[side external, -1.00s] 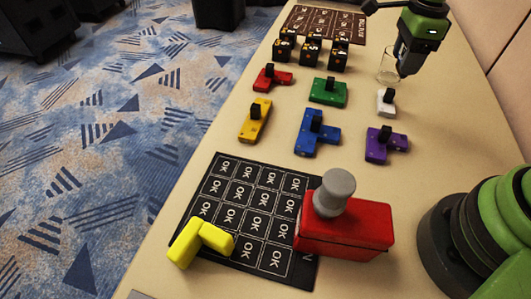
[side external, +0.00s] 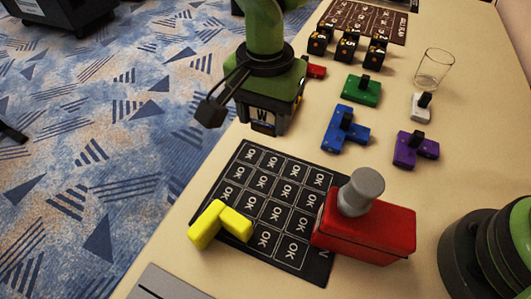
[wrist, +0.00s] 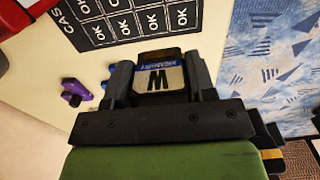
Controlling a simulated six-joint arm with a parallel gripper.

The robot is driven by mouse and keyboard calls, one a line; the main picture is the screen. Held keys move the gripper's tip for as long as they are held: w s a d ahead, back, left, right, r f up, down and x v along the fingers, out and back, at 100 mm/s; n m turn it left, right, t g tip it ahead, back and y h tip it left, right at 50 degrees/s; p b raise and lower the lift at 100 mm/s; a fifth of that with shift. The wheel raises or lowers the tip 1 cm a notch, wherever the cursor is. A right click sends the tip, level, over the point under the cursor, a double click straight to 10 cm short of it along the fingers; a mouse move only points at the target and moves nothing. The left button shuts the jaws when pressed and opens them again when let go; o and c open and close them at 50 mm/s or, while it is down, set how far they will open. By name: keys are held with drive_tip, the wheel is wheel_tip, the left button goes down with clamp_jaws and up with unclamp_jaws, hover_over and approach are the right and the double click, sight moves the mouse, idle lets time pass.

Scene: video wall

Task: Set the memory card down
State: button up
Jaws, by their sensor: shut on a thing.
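In the side view my gripper (side external: 264,125) points down over the table's left edge area, beyond the far left corner of the black OK mat (side external: 247,153). The card's W label (side external: 262,115) shows between the fingers there. I cannot tell whether the card touches the table.
A red box with a grey knob (side external: 362,228) stands on the mat's right side, a yellow L-shaped block (side external: 220,223) on its near left. Blue (side external: 343,130), green (side external: 363,89), purple (side external: 415,148) and white (side external: 420,106) pieces and a glass (side external: 434,70) stand right.

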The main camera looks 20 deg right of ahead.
wheel_tip(320, 180, down, 8)
drive_tip(key=shift+f, duration=0.1)
drive_tip(key=shift+f, duration=0.1)
idle(0.3)
drive_tip(key=o, duration=0.9)
wheel_tip(320, 180, up, 12)
drive_tip(key=shift+r, duration=0.15)
drive_tip(key=shift+d+r, duration=0.1)
